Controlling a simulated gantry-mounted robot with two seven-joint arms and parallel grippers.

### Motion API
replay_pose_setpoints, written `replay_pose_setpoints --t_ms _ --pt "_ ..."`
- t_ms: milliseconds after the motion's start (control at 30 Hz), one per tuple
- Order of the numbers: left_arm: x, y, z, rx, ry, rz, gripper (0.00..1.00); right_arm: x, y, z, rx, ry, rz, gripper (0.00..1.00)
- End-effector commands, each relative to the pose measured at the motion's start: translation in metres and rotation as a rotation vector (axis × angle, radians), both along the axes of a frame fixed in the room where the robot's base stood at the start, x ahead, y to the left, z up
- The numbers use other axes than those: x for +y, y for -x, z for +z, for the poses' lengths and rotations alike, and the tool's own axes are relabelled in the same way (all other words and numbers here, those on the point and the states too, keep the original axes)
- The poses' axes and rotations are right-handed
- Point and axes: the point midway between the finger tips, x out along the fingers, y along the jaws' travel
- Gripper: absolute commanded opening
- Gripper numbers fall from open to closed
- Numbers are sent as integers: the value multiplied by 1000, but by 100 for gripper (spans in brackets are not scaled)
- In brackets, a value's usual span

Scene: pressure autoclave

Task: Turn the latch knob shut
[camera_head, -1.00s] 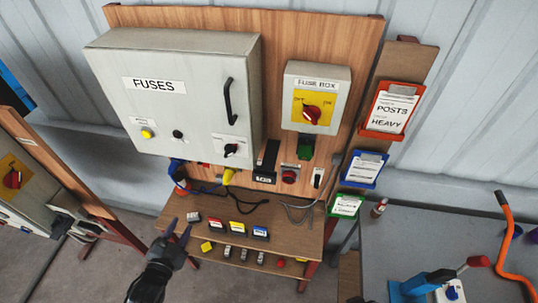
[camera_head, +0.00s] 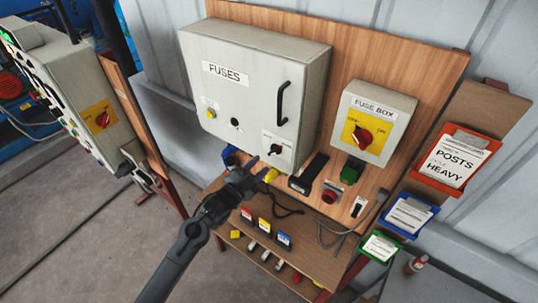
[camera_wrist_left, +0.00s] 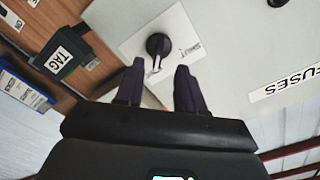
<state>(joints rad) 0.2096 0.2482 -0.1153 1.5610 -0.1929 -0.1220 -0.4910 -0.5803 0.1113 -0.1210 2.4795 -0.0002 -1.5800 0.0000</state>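The black latch knob (camera_head: 276,149) sits on a white plate at the lower right of the grey FUSES cabinet door (camera_head: 222,98). In the left wrist view the knob (camera_wrist_left: 157,44) is just beyond my fingertips, beside printing that seems to read SHUT. My left gripper (camera_head: 240,161) is below and left of the knob in the head view. In the left wrist view its two dark fingers (camera_wrist_left: 160,66) are spread, with nothing between them. The gripper appears apart from the knob. My right gripper is not in view.
The cabinet's black handle (camera_head: 282,103) is above the knob. A black tag block (camera_head: 309,172) and a FUSE BOX (camera_head: 371,123) with a red switch are to the right. A wooden shelf (camera_head: 310,262) with several small blocks and loose cables lies below.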

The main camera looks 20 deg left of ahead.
Motion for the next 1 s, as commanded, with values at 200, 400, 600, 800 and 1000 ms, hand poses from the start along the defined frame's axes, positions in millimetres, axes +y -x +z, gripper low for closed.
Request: replay_pose_setpoints --t_ms 200,400,600,800,1000 --pt "-9 -32 3 -1 2 0 38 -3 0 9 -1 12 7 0" --pt "-14 -50 1 -1 0 -1 38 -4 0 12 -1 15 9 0" --pt "-17 -58 0 0 1 -1 38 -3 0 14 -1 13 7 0" --pt "-17 -59 0 0 0 -1 38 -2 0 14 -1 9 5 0" --pt "-17 -58 0 -1 0 -1 23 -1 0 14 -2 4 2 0"
